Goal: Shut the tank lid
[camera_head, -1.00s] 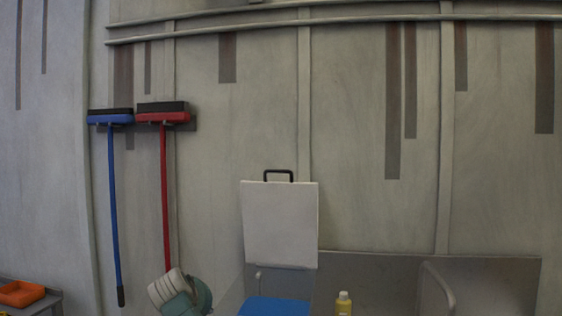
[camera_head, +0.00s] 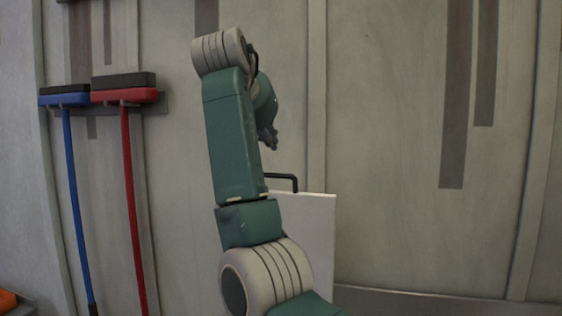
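The tank lid (camera_head: 318,240) is a pale, flat panel standing upright against the wall, so it is open. Its black handle (camera_head: 284,176) sits on the top edge. My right arm is raised in front of the lid and hides its left part. My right gripper (camera_head: 269,140) is partly hidden behind my own arm, above the handle in the picture and apart from it in the view. I cannot tell whether its fingers are open or shut. The tank body is below the picture's edge. My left gripper is not in view.
A blue squeegee (camera_head: 74,190) and a red squeegee (camera_head: 130,190) hang on the wall at left. An orange tray (camera_head: 6,300) shows at the lower left corner. A grey ledge (camera_head: 430,303) runs along the lower right.

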